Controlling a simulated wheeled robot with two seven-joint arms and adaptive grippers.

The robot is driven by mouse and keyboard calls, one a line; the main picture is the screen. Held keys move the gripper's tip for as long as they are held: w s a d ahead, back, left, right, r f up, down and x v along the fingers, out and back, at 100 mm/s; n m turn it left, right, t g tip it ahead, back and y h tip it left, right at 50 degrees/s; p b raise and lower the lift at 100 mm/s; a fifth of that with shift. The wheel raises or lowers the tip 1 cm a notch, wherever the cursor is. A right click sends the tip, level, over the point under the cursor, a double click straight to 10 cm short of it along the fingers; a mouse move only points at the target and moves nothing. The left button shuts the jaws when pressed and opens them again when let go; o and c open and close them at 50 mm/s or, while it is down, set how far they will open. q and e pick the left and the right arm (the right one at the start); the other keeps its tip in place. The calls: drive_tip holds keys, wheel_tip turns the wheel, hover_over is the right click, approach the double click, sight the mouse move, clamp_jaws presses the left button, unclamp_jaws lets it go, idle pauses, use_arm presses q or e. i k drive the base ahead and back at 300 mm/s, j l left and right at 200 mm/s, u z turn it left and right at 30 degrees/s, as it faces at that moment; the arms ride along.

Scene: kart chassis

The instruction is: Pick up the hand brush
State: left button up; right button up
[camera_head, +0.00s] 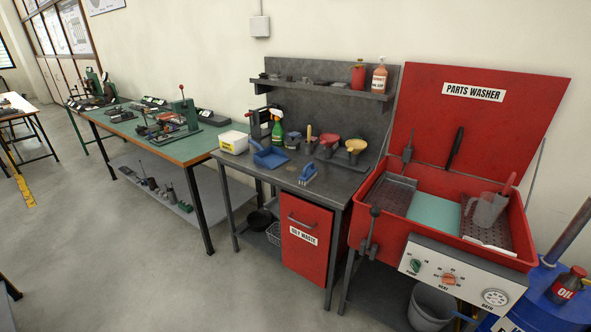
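A small blue-handled item that looks like the hand brush (307,174) lies on the dark grey workbench (327,193), near its front edge. Its bristles are too small to make out clearly. A blue dustpan (269,158) lies to its left on the same bench. Neither of my grippers is in view.
A red parts washer (405,235) with its lid up stands right of the bench. A white box (234,142), a green spray bottle (277,127) and several funnels and cans stand behind the brush. Open grey floor (150,265) lies in front.

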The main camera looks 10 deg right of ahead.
sight(309, 172)
drive_tip(key=i+j+z, duration=0.1)
drive_tip(key=i+j, duration=0.4)
drive_tip(key=i, duration=0.15)
drive_tip(key=i+j+z, duration=0.15)
drive_tip(key=i+j, duration=0.4)
drive_tip(key=i, duration=0.1)
